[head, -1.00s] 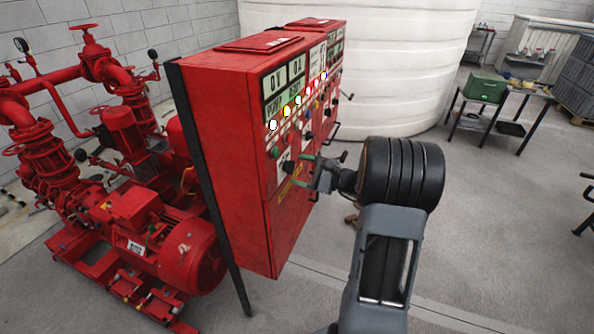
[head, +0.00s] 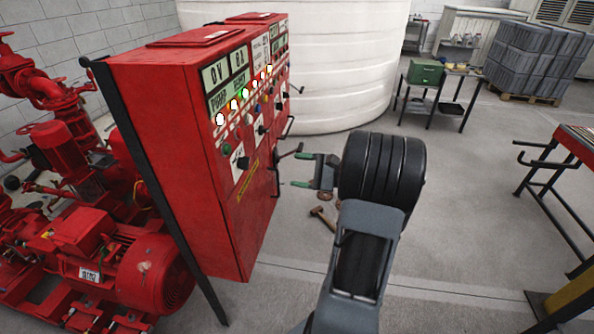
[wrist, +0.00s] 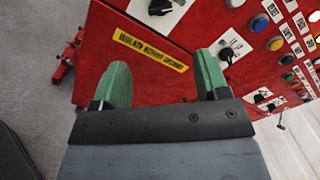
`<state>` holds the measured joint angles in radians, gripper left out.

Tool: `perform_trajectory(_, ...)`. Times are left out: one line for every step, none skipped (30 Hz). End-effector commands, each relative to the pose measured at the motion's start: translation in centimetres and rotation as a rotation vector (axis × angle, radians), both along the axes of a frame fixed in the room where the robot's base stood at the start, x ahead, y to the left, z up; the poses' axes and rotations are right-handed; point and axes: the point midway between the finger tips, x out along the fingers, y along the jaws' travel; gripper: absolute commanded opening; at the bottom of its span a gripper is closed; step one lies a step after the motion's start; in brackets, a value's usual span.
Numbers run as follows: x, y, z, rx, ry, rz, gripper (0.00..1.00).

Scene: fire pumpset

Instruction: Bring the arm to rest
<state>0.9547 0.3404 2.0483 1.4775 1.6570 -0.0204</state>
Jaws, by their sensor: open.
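My gripper (head: 304,170) is open, with green-padded fingers and nothing between them. In the head view it is held out to the right of the red control cabinet (head: 165,150), pointing left, beside the panel face. In the wrist view (wrist: 160,85) the two fingers stand apart in front of the cabinet's red face, with the yellow label (wrist: 150,50) showing between them. A black rotary switch (wrist: 231,48) is just beyond the right finger. I cannot tell the exact gap to the panel, but no touch shows. My arm is bent and raised in front of my body.
Red pumps and a motor (head: 150,275) stand left of the cabinet. A white tank (head: 330,60) is behind it. A table with a green box (head: 426,71) stands at the back right, and a red-topped bench (head: 575,140) at the right edge.

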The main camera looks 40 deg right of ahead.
Motion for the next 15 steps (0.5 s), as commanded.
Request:
perform_trajectory(0.01, 0.01, 0.01, 0.0, 0.0, 0.0, 0.68)
perform_trajectory(0.01, 0.01, 0.01, 0.0, 0.0, 0.0, 0.68)
perform_trajectory(0.01, 0.0, 0.01, 0.0, 0.0, 0.0, 0.68)
perform_trajectory(0.01, 0.0, 0.01, 0.0, 0.0, 0.0, 0.68)
perform_trajectory(0.02, 0.01, 0.01, 0.0, 0.0, 0.0, 0.68)
perform_trajectory(0.02, 0.01, 0.01, 0.0, 0.0, 0.0, 0.68)
perform_trajectory(0.02, 0.01, 0.01, 0.0, 0.0, 0.0, 0.68)
perform_trajectory(0.02, 0.01, 0.01, 0.0, -0.001, -0.001, 0.68)
perform_trajectory(0.02, 0.01, 0.01, 0.0, -0.001, -0.001, 0.68)
perform_trajectory(0.02, 0.01, 0.01, 0.0, -0.001, -0.001, 0.68)
perform_trajectory(0.02, 0.01, 0.01, 0.0, -0.001, -0.001, 0.68)
perform_trajectory(0.02, 0.01, 0.01, 0.0, -0.001, -0.001, 0.68)
perform_trajectory(0.03, 0.02, 0.01, 0.0, -0.001, -0.001, 0.68)
perform_trajectory(0.08, -0.05, -0.09, -0.002, 0.004, -0.006, 0.68)
perform_trajectory(0.12, -0.12, -0.75, -0.025, 0.033, -0.011, 0.68)
